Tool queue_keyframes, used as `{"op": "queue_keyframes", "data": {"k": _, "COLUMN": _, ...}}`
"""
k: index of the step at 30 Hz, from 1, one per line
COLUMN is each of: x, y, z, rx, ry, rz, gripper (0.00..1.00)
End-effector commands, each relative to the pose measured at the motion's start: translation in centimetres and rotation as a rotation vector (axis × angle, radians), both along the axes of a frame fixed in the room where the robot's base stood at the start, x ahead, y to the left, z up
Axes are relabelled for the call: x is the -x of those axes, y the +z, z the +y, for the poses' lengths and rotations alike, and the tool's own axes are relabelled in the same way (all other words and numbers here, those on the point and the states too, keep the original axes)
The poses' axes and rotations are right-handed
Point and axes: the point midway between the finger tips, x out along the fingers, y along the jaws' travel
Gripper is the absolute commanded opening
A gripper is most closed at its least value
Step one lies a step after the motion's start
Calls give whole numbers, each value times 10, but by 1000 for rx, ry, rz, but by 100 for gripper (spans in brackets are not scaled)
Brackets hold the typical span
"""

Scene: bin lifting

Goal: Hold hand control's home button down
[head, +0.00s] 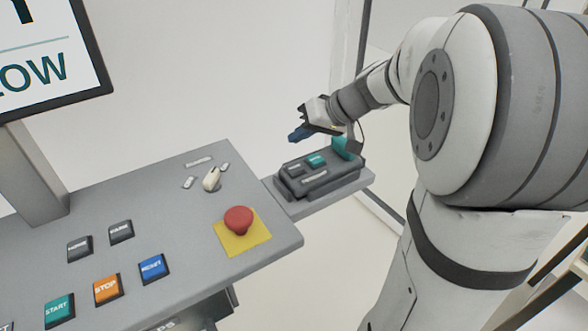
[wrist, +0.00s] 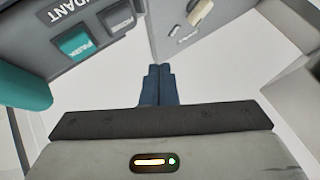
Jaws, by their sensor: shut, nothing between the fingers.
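The hand control (head: 340,178) is a dark grey box on a small shelf at the console's right side. Its top carries a dark button (head: 295,168) and a teal button (head: 317,160); their labels are too small to read surely. In the wrist view the hand control (wrist: 85,20) is at upper left, with the teal button (wrist: 74,43) and dark button (wrist: 120,19). My gripper (head: 296,136) is shut and empty, its blue fingertips above the hand control and apart from it. In the wrist view the fingertips (wrist: 158,72) are together, right of both buttons.
The console (head: 180,215) has a red emergency knob (head: 239,220) on a yellow plate, a pale lever (head: 211,179), and labelled buttons, including start (head: 58,309), stop (head: 106,289) and a blue one (head: 152,267). A teal part (head: 344,148) rises behind the hand control. A screen stands at left.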

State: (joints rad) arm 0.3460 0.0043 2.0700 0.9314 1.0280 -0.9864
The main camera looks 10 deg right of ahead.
Motion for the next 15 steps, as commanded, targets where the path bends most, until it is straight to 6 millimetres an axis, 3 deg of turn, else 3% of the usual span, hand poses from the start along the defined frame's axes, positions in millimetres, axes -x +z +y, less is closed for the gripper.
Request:
{"op": "queue_keyframes", "data": {"k": 7, "x": 0, "y": -44, "z": 0, "rx": 0, "ry": 0, "rz": 0, "gripper": 0}}
{"op": "queue_keyframes", "data": {"k": 15, "x": 0, "y": -55, "z": 1, "rx": 0, "ry": 2, "rz": 0, "gripper": 0}}
